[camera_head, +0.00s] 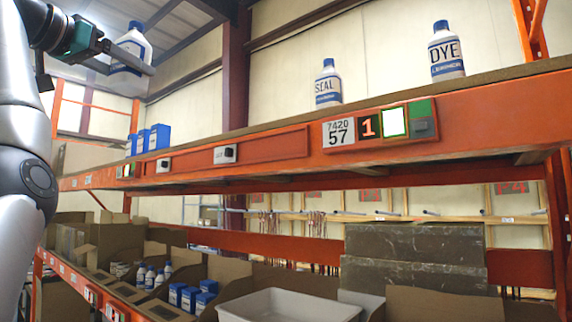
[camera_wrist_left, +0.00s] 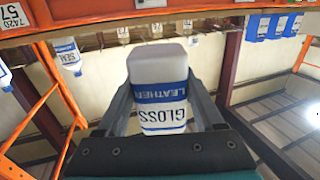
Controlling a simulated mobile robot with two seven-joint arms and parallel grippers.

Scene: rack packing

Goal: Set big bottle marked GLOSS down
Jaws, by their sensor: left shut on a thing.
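The big bottle marked GLOSS (camera_head: 133,46), white with a blue label band, is held in the air above the upper orange shelf (camera_head: 270,147), at the upper left of the head view. It stands about upright there. My left gripper (camera_head: 148,68) is shut around its body. In the left wrist view the bottle (camera_wrist_left: 160,68) appears upside down between the two fingers (camera_wrist_left: 161,96), and its label reads GLOSS LEATHER. The bottle is clear of the shelf. My right gripper is in neither view.
Bottles marked SEAL (camera_head: 327,85) and DYE (camera_head: 446,54) stand on the upper shelf to the right. Blue boxes (camera_head: 158,137) stand at its left. Between boxes and SEAL the shelf looks clear. Below are a grey tote (camera_head: 290,305) and cardboard bins.

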